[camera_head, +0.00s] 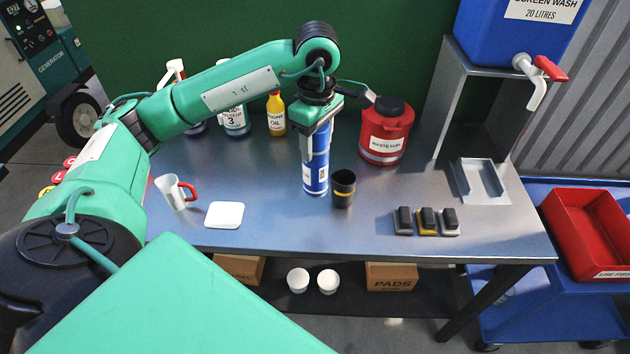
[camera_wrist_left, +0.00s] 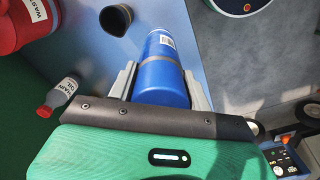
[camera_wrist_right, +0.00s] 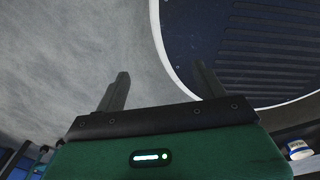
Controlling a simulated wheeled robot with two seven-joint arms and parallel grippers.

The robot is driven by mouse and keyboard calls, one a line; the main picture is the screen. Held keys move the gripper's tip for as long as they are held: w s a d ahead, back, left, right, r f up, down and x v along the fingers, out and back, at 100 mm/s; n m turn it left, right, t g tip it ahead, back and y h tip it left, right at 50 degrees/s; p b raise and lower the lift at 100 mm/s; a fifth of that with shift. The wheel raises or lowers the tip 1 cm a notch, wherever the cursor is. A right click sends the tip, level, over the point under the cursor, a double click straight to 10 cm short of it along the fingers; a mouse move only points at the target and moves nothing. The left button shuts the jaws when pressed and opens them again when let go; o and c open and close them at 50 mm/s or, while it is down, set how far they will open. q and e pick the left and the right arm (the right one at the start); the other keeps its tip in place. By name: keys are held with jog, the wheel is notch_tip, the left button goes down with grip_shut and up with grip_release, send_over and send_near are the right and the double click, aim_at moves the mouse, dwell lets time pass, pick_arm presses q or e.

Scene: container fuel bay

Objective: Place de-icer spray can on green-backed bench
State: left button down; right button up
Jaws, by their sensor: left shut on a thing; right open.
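The blue de-icer spray can (camera_head: 317,170) is upright over the middle of the steel bench (camera_head: 265,175), which has a green back panel (camera_head: 385,40). I cannot tell whether its base touches the bench top. My left gripper (camera_head: 318,128) points down from above and is shut on the can, hiding its top. In the left wrist view the can (camera_wrist_left: 163,65) lies between the two fingers (camera_wrist_left: 160,82). My right gripper (camera_wrist_right: 159,76) is open and empty in the right wrist view, away from the bench over a grey floor.
A dark cup (camera_head: 343,188) stands close right of the can. A mug (camera_head: 174,191) and white pad (camera_head: 225,214) are left; several dark blocks (camera_head: 427,221) and a metal tray (camera_head: 480,181) are right.

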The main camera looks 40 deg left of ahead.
aim_at(317, 186)
pick_arm(q)
notch_tip(317, 186, down, 9)
jog(key=shift+w+r+p, duration=0.1)
jog(key=shift+r+p, duration=0.1)
jog(key=shift+p, duration=1)
jog(key=shift+f, duration=0.95)
notch_tip(317, 186, down, 2)
jog(key=shift+f+p, duration=0.2)
jog(key=shift+p, duration=0.55)
jog(key=shift+f, duration=0.4)
pick_arm(e)
jog(key=r, duration=0.1)
jog(key=w+r, duration=0.1)
jog(key=r, duration=0.2)
jog(key=shift+w+a+r, duration=0.2)
jog(key=shift+w+a, duration=0.1)
pick_arm(q)
jog(key=shift+f, duration=0.1)
jog(key=shift+f, duration=0.15)
jog(key=c, duration=0.6)
grip_release()
pick_arm(e)
jog(key=shift+d+f, duration=0.15)
jog(key=shift+d, duration=0.05)
